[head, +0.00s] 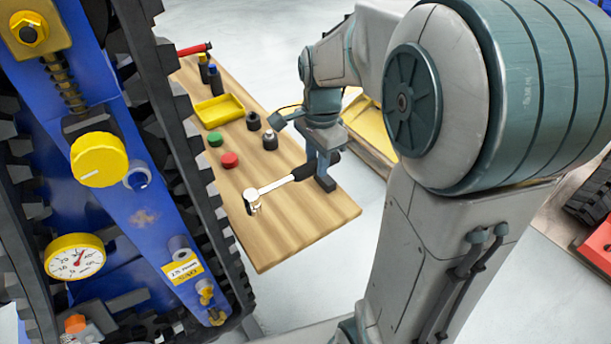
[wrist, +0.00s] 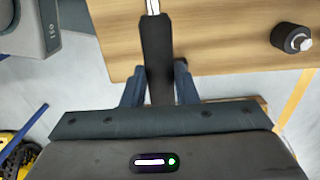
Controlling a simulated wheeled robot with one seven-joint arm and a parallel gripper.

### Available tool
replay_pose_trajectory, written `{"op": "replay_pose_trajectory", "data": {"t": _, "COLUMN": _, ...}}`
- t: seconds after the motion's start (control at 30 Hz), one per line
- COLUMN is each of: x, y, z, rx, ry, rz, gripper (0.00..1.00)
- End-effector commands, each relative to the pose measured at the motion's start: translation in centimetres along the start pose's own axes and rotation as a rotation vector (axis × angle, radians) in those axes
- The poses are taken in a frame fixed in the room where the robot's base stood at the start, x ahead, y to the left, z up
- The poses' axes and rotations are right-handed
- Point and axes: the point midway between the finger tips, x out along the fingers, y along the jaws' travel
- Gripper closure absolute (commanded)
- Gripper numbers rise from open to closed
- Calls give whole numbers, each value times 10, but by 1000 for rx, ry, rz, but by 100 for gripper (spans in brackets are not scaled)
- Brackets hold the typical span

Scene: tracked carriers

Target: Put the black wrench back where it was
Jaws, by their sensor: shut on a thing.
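My gripper (head: 324,183) is over the near right end of the wooden bench (head: 310,220). It is shut on the black handle of a tool (head: 272,187) with a bright metal shaft and head. The tool looks more like a hammer than a wrench, and its head points left over the bench. In the wrist view, the black handle (wrist: 156,50) runs between the two fingers (wrist: 159,88), with the metal shaft at the top edge. Whether the tool touches the bench top is unclear. I cannot make out a separate black wrench.
A yellow tray (head: 219,111), a green cap (head: 215,139), a red cap (head: 229,160) and small dark cylindrical parts (head: 270,140) stand on the bench. A red-handled tool (head: 195,49) lies at its far end. The large blue tracked carrier (head: 150,215) rises close on the left.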

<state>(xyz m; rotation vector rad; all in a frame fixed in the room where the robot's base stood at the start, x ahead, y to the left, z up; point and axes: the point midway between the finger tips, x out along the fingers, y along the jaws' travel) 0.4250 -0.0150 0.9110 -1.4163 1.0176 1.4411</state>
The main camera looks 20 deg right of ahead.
Motion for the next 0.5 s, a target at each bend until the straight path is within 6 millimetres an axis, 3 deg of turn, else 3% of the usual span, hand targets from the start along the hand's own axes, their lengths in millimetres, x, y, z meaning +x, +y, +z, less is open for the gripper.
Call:
{"op": "replay_pose_trajectory", "data": {"t": 0.27, "x": 16, "y": -13, "z": 14, "rx": -1, "ry": 0, "rz": 0, "gripper": 100}}
{"op": "replay_pose_trajectory", "data": {"t": 0.5, "x": 49, "y": -12, "z": 13, "rx": -2, "ry": -1, "rz": 2, "gripper": 100}}
